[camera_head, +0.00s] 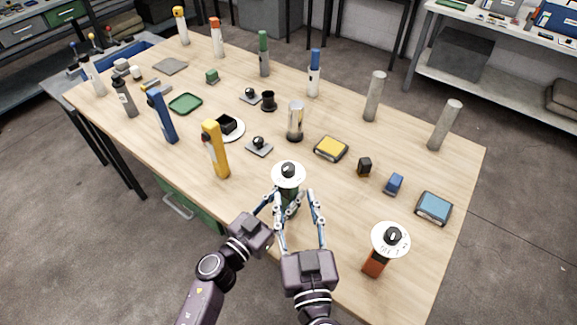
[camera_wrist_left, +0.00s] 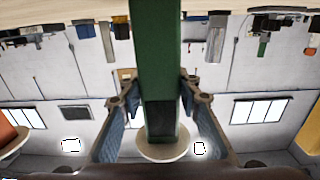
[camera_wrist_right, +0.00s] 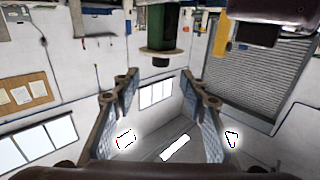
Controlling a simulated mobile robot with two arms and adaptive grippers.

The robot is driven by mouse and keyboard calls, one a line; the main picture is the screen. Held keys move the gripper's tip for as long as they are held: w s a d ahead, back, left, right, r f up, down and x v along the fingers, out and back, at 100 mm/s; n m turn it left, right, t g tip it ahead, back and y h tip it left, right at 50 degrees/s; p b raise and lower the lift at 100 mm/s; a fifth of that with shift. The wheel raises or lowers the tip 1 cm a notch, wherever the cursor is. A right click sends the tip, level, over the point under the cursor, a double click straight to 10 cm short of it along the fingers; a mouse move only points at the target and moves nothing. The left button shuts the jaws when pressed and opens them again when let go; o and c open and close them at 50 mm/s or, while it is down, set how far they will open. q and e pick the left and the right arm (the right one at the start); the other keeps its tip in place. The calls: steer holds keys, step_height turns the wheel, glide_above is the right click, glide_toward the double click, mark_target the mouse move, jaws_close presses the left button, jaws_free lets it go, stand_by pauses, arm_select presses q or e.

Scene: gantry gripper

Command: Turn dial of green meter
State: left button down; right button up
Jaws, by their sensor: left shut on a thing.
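The green meter (camera_wrist_left: 160,50) has a dark green upright body and a white disc on top (camera_head: 288,176) with a black dial knob (camera_head: 289,168). It is near the front middle of the table. My left gripper (camera_wrist_left: 158,95) is shut on its body, one finger on each side, below the disc. My right gripper (camera_head: 297,202) is open and empty, close beside the meter. In the right wrist view the meter's body (camera_wrist_right: 163,25), disc and knob (camera_wrist_right: 161,62) show beyond the open fingers. In the head view the arms hide much of the body.
An orange meter with a white disc (camera_head: 390,240) stands at right on the wooden table (camera_head: 345,210). A yellow bottle-like tool (camera_head: 215,150) and a small stand with a black ball (camera_head: 259,146) are at left. A blue box (camera_head: 434,208) lies near the right edge.

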mark_target(293, 172)
steer(key=w, duration=0.3)
steer(key=w+a, duration=0.1)
steer(key=w, duration=0.6)
steer(key=shift+a, duration=0.25)
jaws_close()
steer(key=shift+n+y, duration=0.3)
steer(key=shift+y, duration=0.1)
steer(key=shift+d+f+n+y, duration=0.1)
steer(key=shift+n+y, duration=0.4)
steer(key=shift+y, duration=0.3)
steer(key=shift+n+g+y, duration=1.1)
steer(key=shift+n+y, duration=0.4)
steer(key=shift+y, duration=0.5)
